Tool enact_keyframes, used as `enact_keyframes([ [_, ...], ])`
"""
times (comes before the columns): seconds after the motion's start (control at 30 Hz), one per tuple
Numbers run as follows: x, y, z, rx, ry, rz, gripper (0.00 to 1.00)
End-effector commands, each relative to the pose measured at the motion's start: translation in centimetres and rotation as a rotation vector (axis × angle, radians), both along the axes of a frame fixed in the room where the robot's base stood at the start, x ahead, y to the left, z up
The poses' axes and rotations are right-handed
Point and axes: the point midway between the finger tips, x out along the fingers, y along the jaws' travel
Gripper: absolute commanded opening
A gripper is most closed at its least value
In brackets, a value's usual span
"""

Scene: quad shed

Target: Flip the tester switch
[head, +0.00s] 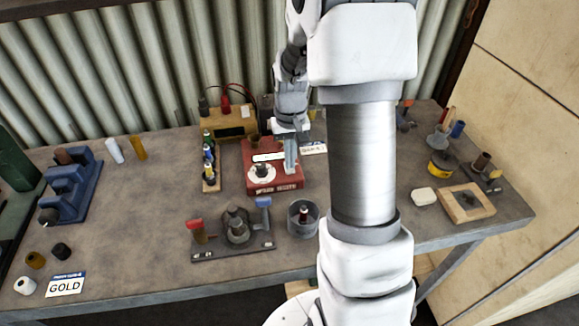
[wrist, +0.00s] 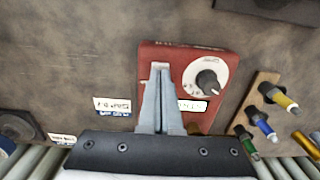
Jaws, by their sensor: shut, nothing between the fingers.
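The tester is a red box (head: 275,180) in the middle of the bench, with a black dial on a white disc (head: 262,172) and white labels on its top. The red tester (wrist: 185,54) and its dial (wrist: 208,80) also show in the wrist view. My gripper (head: 291,168) is over the side of the tester away from the dial. In the wrist view the fingers (wrist: 160,70) are together and empty, their tips over a small pale plate (wrist: 162,66). The switch itself is not clearly visible; the fingers hide that spot. I cannot tell whether the tips touch it.
A wooden rack of coloured drivers (head: 210,165) stands left of the tester. A yellow box with leads (head: 228,124) is behind it. A dark fixture (head: 235,240) and a grey cup (head: 303,218) are in front.

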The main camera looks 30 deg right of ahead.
Motion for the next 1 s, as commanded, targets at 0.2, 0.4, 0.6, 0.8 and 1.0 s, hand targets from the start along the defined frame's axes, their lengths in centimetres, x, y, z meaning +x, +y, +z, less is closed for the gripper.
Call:
enact_keyframes([
  [0.2, 0.0, 0.0, -0.4, 0.000, 0.000, 0.000, 0.00],
  [0.4, 0.0, 0.0, -0.7, 0.000, 0.001, 0.000, 0.00],
  [0.6, 0.0, 0.0, -1.0, 0.000, 0.001, 0.000, 0.00],
  [0.8, 0.0, 0.0, -1.3, 0.000, 0.000, 0.000, 0.00],
  [1.0, 0.0, 0.0, -0.7, 0.000, 0.000, 0.000, 0.00],
])
